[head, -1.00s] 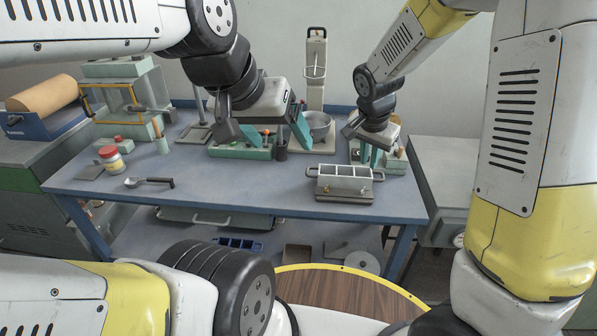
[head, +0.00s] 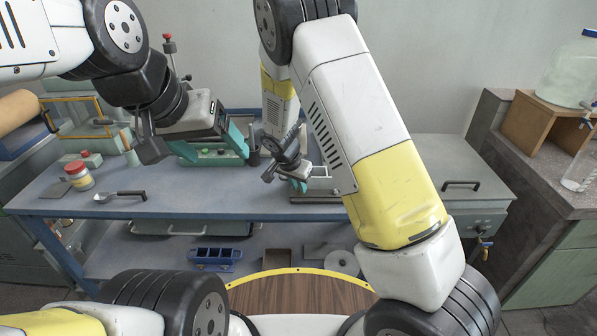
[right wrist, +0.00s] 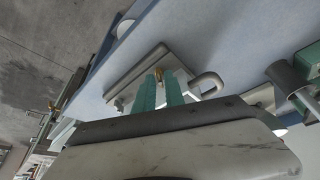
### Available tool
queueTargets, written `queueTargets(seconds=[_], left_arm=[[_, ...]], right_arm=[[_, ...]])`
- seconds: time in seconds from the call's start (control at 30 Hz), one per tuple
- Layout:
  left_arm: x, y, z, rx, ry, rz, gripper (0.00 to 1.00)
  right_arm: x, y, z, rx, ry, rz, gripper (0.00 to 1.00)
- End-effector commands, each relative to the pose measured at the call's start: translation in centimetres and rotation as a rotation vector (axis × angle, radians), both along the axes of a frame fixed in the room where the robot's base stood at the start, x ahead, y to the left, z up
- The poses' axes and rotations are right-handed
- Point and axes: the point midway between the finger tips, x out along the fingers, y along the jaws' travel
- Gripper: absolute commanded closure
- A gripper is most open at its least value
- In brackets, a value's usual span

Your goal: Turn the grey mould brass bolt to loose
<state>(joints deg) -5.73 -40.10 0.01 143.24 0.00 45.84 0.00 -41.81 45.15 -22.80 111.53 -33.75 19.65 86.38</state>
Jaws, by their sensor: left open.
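The grey mould (head: 316,197) sits on the blue bench, mostly hidden behind my right arm in the head view. In the right wrist view the mould (right wrist: 125,82) shows its pale plate and a looped handle. The brass bolt (right wrist: 160,75) shows between the tips of my right gripper's two green fingers (right wrist: 159,88). Whether the fingers press on it I cannot tell. In the head view my right gripper (head: 298,184) is at the mould's left end. My left gripper (head: 210,147) is open and empty above the back of the bench, left of the mould.
A green tray with buttons (head: 213,158) stands below my left gripper. A grey cabinet (head: 440,165) adjoins the bench's right end. The bench front between ladle and mould is clear.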

Motion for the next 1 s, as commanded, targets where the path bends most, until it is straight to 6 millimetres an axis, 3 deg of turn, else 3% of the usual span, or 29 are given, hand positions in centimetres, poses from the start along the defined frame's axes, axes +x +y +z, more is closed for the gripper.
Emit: queueTargets(seconds=[0.27, 0.37, 0.77, 1.0], left_arm=[[0.00, 0.00, 0.00, 0.000, 0.000, 0.000, 0.22], [-0.01, 0.00, 0.01, 0.000, 0.000, 0.000, 0.22], [-0.01, 0.00, 0.01, 0.000, 0.000, 0.000, 0.22], [-0.01, 0.00, 0.01, 0.000, 0.000, 0.000, 0.22]], right_arm=[[0.09, -0.05, -0.24, 0.001, 0.000, 0.000, 0.86], [0.09, -0.05, -0.23, 0.000, 0.000, 0.000, 1.00], [0.06, -0.08, -0.20, 0.000, 0.000, 0.017, 1.00], [-0.03, -0.19, -0.21, 0.001, 0.001, 0.119, 1.00]])
